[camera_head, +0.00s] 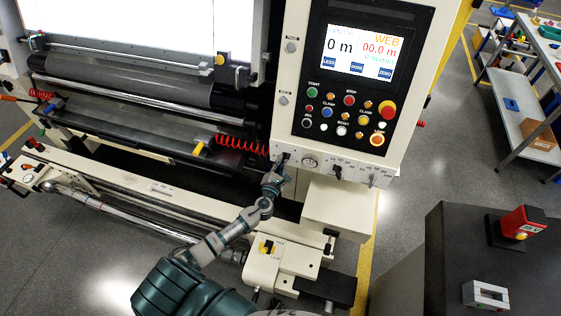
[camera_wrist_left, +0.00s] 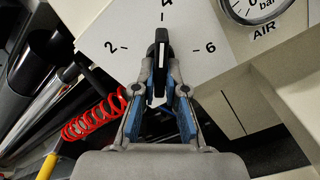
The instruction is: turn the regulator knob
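The regulator knob (camera_wrist_left: 162,45) is a black bar-shaped knob with a white line, on a pale panel marked 2, 4 and 6. It points at the 4. My left gripper (camera_wrist_left: 161,72) has its two blue-padded fingers on either side of the knob, closed in against it. In the head view my left gripper (camera_head: 278,172) is at the lower left of the machine's control panel, and the knob (camera_head: 282,158) shows small and partly hidden there. My right gripper is in neither view.
An air gauge (camera_head: 310,162) sits just right of the knob, and another black knob (camera_head: 337,171) is beyond it. A red coiled hose (camera_head: 243,145) hangs to the left. A pale box (camera_head: 335,208) juts out below the panel.

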